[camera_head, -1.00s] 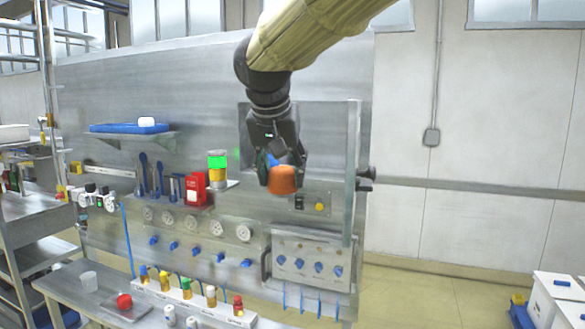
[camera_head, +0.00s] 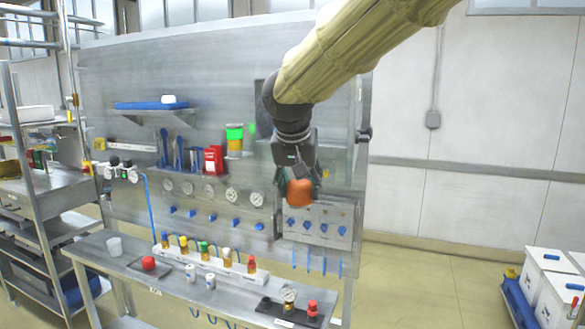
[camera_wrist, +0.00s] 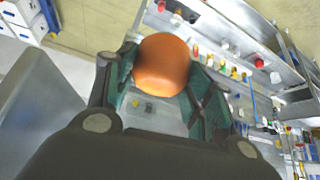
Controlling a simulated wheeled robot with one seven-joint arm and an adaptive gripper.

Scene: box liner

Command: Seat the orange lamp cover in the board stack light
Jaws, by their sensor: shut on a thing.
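My gripper (camera_head: 298,182) is shut on the orange lamp cover (camera_head: 300,192) and holds it in the air in front of the board's lower right part. In the wrist view the orange cover (camera_wrist: 162,65) sits between the two green-padded fingers. The stack light (camera_head: 234,140), with a green part on top and a yellow part below, stands on a small shelf on the board, up and to the left of my gripper. A short green spot shows on the board just right of it.
A red box (camera_head: 213,160) hangs left of the stack light. A blue tray (camera_head: 150,105) lies on an upper shelf. Gauges (camera_head: 231,195) and blue valves line the board. The bench (camera_head: 120,265) below holds several coloured bottles, a red ball-like thing (camera_head: 148,263) and a gauge on a dark plate (camera_head: 288,305).

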